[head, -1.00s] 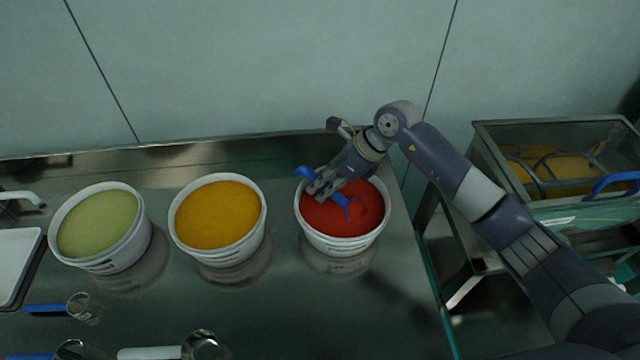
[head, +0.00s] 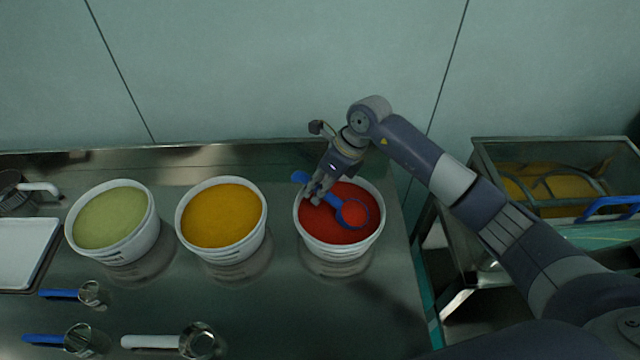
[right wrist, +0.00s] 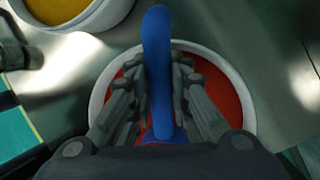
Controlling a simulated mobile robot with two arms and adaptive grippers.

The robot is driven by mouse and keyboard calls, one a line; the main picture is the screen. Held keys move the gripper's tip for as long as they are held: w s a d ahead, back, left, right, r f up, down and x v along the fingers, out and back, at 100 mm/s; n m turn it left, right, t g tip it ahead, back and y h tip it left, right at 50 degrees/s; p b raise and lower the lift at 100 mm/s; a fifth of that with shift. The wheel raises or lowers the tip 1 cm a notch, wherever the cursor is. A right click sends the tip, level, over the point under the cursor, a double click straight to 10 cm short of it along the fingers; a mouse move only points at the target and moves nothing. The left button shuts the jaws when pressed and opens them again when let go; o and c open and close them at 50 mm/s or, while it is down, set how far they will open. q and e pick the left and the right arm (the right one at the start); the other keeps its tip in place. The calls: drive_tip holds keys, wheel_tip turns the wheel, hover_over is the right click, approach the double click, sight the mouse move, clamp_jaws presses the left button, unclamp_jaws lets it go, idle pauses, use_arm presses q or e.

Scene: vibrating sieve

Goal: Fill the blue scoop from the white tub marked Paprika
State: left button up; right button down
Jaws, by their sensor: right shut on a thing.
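The white tub with red powder (head: 377,229) stands at the right end of the steel table; its label is too small to read. My right gripper (head: 316,192) is over the tub's left part, shut on the handle of the blue scoop (head: 353,212). The scoop's round bowl faces up over the powder and shows red inside. I cannot tell whether it touches the powder. In the right wrist view the blue handle (right wrist: 158,70) stands between both fingers, with the tub's rim (right wrist: 98,105) around them; the bowl is hidden. My left gripper is not in view.
Tubs of yellow powder (head: 222,252) and green powder (head: 118,252) stand to the left. Several scoops, one with a white handle (head: 150,341), lie at the front left. A white tray (head: 22,250) is at the far left. A glass-sided machine (head: 560,160) stands right of the table.

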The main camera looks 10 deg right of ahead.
sight(308, 181)
drive_tip(key=shift+w+a+r+g+h+p, duration=0.2)
drive_tip(key=shift+r+p, duration=0.1)
drive_tip(key=shift+r, duration=0.05)
drive_tip(key=shift+w+a+r+g+h+p, duration=0.15)
drive_tip(key=shift+r+g+h+p, duration=0.05)
drive_tip(key=shift+r+p, duration=0.1)
drive_tip(key=shift+w+a+r+g+h, duration=0.2)
drive_tip(key=shift+r+g+h, duration=0.2)
drive_tip(key=shift+r, duration=0.1)
drive_tip(key=shift+a+r+p, duration=0.1)
drive_tip(key=shift+r+p, duration=0.15)
drive_tip(key=shift+p, duration=0.05)
drive_tip(key=shift+w+a+r+g+h, duration=0.1)
drive_tip(key=shift+w+r+g+h, duration=0.15)
drive_tip(key=shift+g+h, duration=0.3)
drive_tip(key=shift+r, duration=0.25)
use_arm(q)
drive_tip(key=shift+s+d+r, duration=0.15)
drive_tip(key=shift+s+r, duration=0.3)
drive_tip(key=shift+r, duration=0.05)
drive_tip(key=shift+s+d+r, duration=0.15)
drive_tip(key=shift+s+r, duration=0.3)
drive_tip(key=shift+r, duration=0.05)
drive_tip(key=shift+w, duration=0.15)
